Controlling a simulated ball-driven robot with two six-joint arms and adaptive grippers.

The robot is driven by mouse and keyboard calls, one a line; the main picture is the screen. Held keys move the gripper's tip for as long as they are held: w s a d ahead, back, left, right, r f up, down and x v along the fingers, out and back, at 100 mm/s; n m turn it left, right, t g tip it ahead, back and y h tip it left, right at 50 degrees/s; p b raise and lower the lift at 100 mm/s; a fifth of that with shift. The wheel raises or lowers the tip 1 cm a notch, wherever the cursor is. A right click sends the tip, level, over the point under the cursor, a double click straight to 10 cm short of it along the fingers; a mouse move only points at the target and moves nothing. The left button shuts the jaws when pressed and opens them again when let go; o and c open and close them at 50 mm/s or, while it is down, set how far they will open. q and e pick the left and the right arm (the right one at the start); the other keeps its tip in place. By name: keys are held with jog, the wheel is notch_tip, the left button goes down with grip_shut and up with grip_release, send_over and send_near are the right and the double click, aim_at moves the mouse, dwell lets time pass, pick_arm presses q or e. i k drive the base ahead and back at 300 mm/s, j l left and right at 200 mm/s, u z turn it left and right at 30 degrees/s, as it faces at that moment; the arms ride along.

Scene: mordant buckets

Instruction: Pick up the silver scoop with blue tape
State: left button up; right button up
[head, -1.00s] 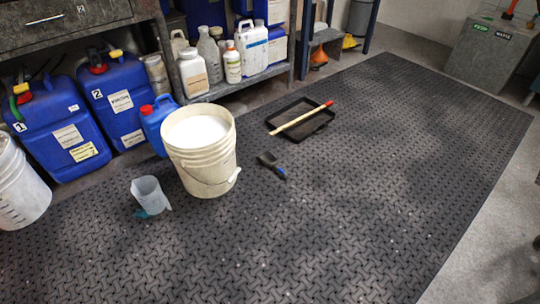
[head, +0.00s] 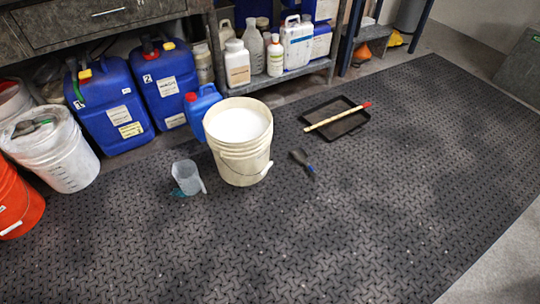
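A small dark grey scoop (head: 300,158) with a bit of blue at its handle end lies on the black textured mat (head: 400,220), just right of the white bucket. It looks dark rather than bright silver, and the blue part points toward the front right. Neither of my grippers shows in the head view.
A white bucket (head: 245,160) of white material stands left of the scoop, with a clear jug (head: 187,178) beside it. A black tray (head: 354,126) with a red-tipped stick (head: 338,117) lies behind. The mat's front and right are clear.

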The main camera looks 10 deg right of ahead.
aim_at(299, 154)
jog(key=i+l+u, duration=0.25)
jog(key=l+u, duration=0.25)
jog(key=l, duration=0.15)
jog(key=i+l+u, duration=0.25)
jog(key=l+u, duration=0.25)
jog(key=l, duration=1.1)
jog(key=i+l+u, duration=0.1)
jog(key=l, duration=0.8)
